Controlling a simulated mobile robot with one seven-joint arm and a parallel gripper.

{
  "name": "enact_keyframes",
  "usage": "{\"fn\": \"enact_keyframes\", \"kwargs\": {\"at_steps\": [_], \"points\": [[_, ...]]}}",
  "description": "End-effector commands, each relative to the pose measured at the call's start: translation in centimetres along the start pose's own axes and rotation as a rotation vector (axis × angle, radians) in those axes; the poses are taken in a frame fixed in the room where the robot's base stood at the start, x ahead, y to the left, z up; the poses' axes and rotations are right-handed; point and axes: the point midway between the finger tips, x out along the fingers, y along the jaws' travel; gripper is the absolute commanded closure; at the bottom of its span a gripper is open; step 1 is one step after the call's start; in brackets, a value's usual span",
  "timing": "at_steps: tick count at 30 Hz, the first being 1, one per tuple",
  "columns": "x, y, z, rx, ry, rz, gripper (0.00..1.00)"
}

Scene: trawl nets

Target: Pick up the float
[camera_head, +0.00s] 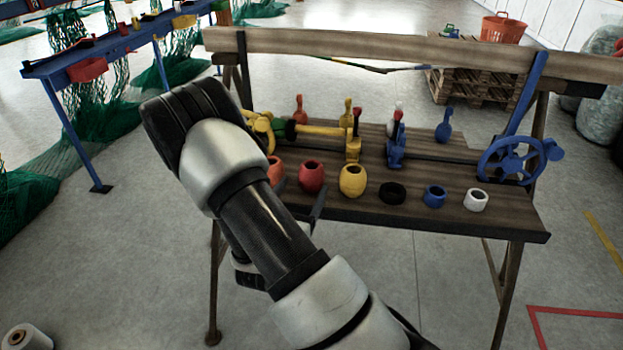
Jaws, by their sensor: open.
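Several rounded, float-like pieces stand in a row along the front of the wooden bench (500,212). They include an orange one (276,168) partly hidden by my arm, a red one (312,177) and a yellow one (352,181), each with an opening on top. I cannot tell which is the float meant. My gripper (303,194) is mostly hidden behind my arm. Its dark fingers show at the bench's front edge, just below the orange and red pieces. It is open, and I see nothing held in it. Contact with the bench cannot be told.
A black ring (393,193), a blue ring (434,196) and a white ring (476,200) continue the row rightwards. Behind stand a yellow tool (353,148), blue tool (397,150) and blue handwheel (511,160). A wooden beam (400,50) crosses above. Open floor lies in front.

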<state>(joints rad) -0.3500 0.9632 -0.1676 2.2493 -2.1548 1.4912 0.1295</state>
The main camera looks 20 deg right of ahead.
Motion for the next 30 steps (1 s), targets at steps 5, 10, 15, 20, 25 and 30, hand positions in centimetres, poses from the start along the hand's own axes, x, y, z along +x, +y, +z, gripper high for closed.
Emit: {"fn": "enact_keyframes", "kwargs": {"at_steps": [5, 10, 15, 20, 25, 30], "points": [[1.5, 0.0, 0.0, 0.0, 0.0, -0.001, 0.23], [3.2, -0.4, 0.2, 0.002, -0.002, -0.004, 0.23], [5.7, -0.7, 0.4, 0.002, -0.002, -0.003, 0.23], [6.8, -0.6, 0.5, 0.0, 0.0, -0.001, 0.23], [6.8, -0.6, 0.5, 0.0, 0.0, 0.0, 0.23], [6.7, -0.6, 0.5, 0.0, 0.0, 0.0, 0.46]]}}
